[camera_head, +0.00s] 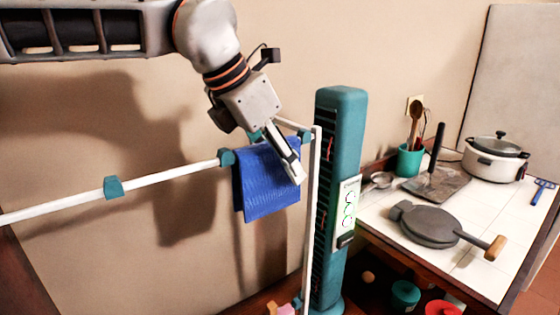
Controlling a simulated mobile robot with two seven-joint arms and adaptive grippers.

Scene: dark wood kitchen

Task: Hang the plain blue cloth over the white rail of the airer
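The plain blue cloth (262,195) hangs down from the white rail (165,177) of the airer, near the rail's right end. Its top lies at the rail between two teal clips, and its lower edge hangs free. How far it reaches down behind the rail is hidden. My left gripper (292,172) comes down from above, with its fingers in front of the cloth's right part and overlapping it in the picture. I cannot tell whether the fingers pinch the cloth or are apart. My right gripper is not in view.
The airer's white post (312,215) stands just right of the cloth, beside a tall teal heater (343,130). To the right, a tiled counter (385,225) holds a grey pan (430,225), a white pot (490,165) and a teal utensil cup (409,160). Bare wall lies behind the rail.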

